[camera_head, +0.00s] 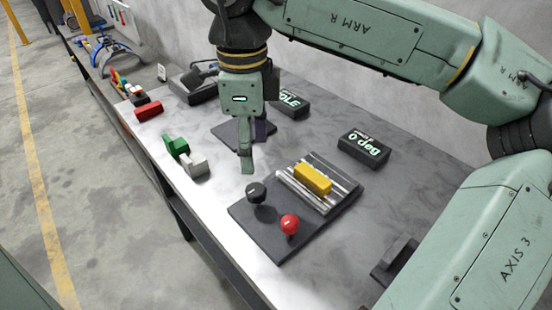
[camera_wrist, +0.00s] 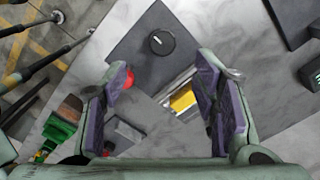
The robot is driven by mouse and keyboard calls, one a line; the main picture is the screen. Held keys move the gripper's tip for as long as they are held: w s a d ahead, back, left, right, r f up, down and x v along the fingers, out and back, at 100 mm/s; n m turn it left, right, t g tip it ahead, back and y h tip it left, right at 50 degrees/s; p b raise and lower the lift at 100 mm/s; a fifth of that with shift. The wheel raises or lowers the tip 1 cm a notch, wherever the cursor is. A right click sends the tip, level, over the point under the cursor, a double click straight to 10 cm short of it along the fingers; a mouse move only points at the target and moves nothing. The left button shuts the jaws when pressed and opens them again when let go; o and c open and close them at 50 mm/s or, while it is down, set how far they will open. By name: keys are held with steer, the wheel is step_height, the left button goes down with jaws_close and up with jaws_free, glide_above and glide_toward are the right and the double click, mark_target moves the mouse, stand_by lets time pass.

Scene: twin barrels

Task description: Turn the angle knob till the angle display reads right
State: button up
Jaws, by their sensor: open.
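The angle knob, a black round knob (camera_head: 256,192), stands on a dark plate (camera_head: 275,248). In the wrist view the knob (camera_wrist: 162,42) has a white mark and lies beyond my fingertips, not between them. The angle display (camera_head: 364,150) is a black box that seems to read "0 deg". My gripper (camera_head: 246,165) is open and points down, above and behind the knob in the head view. In the wrist view its two fingers (camera_wrist: 162,75) stand wide apart with nothing held. My left finger partly hides the red ball knob there.
The red ball knob (camera_head: 289,223) and a yellow block (camera_head: 313,179) in a metal channel share the plate. Another lit display (camera_head: 289,103) stands behind my gripper.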

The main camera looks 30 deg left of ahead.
mark_target(255, 189)
steer(key=f, duration=0.3)
steer(key=f+p, duration=0.1)
steer(key=f, duration=0.3)
steer(key=f+p, duration=0.1)
steer(key=f, duration=0.2)
steer(key=shift+w+f, duration=0.25)
steer(key=shift+f, duration=0.15)
steer(key=c, duration=1.2)
steer(key=shift+n, duration=0.3)
